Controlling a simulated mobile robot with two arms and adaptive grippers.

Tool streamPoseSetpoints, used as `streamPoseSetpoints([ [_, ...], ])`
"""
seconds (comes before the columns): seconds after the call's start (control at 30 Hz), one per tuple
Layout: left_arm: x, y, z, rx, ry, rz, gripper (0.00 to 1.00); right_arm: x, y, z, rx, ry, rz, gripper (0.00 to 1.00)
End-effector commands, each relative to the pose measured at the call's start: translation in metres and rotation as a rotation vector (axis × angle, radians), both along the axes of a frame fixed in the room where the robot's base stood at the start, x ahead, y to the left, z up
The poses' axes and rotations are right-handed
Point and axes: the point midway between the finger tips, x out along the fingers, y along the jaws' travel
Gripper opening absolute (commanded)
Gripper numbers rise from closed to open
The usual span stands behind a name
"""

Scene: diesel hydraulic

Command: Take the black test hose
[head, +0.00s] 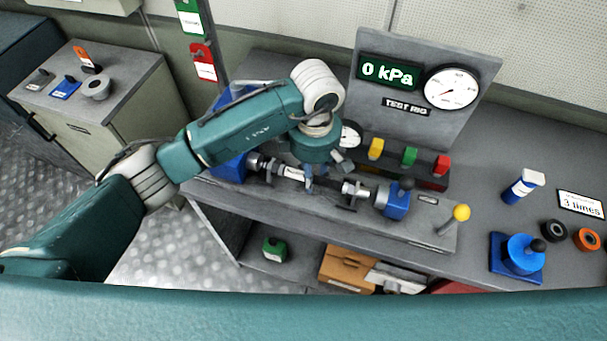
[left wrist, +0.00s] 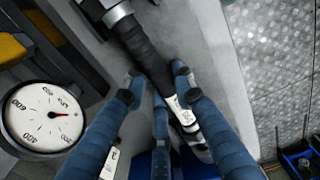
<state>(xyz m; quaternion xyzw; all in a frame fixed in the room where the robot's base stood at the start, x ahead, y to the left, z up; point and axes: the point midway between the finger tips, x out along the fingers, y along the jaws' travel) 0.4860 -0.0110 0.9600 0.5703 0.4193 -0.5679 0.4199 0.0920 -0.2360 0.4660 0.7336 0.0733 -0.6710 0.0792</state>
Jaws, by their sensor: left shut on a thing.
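The black test hose (left wrist: 148,58) lies along the test rig bench and carries a white label (left wrist: 180,109). In the head view its label (head: 294,173) shows beside my fingers, and my gripper hides part of the hose. My left gripper (head: 317,184) reaches down over the rig from above. In the left wrist view its blue fingers (left wrist: 157,82) are on both sides of the hose and shut on it. The hose lies between a blue block (head: 230,165) at left and a blue block with a black knob (head: 397,200) at right. My right gripper is not in view.
Behind the hose stand yellow, green and red blocks (head: 409,156) and a panel reading 0 kPa (head: 390,74) with a gauge (head: 451,87). A yellow-knobbed lever (head: 460,213) and a blue base with a black knob (head: 522,256) are to the right. A cardboard box (head: 347,266) sits below.

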Motion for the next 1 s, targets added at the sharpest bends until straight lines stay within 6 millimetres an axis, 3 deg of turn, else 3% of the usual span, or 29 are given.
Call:
streamPoseSetpoints([
  [0.03,-0.008,-0.003,-0.005,0.002,0.018,-0.007,0.00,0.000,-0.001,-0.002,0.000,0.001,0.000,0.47],
  [0.47,-0.009,-0.005,-0.003,0.000,0.018,-0.007,0.00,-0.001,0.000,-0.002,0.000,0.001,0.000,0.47],
  [1.0,-0.005,-0.004,0.026,-0.001,0.011,-0.004,0.00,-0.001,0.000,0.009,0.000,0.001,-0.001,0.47],
])
